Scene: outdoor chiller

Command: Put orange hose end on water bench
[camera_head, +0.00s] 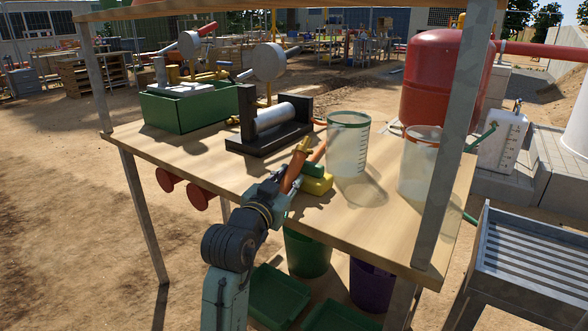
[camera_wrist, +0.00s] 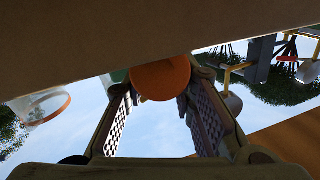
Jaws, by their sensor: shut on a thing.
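The orange hose end (camera_head: 292,172) is tilted up over the front of the wooden bench (camera_head: 385,225), with a brassy tip at its top. My gripper (camera_head: 277,190) is shut on it at the bench's front edge. In the wrist view, the round orange end (camera_wrist: 160,78) sits between the two fingers of my gripper (camera_wrist: 160,98). Whether the hose end touches the bench top cannot be told. No label shows which bench is the water bench.
A yellow block (camera_head: 318,185) lies close behind my gripper. A black stand (camera_head: 262,137) with a metal cylinder, a green crate (camera_head: 185,112) and two clear jugs (camera_head: 348,150) stand on the bench. A post (camera_head: 455,140) rises at right. A slatted metal table (camera_head: 530,255) stands beyond it.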

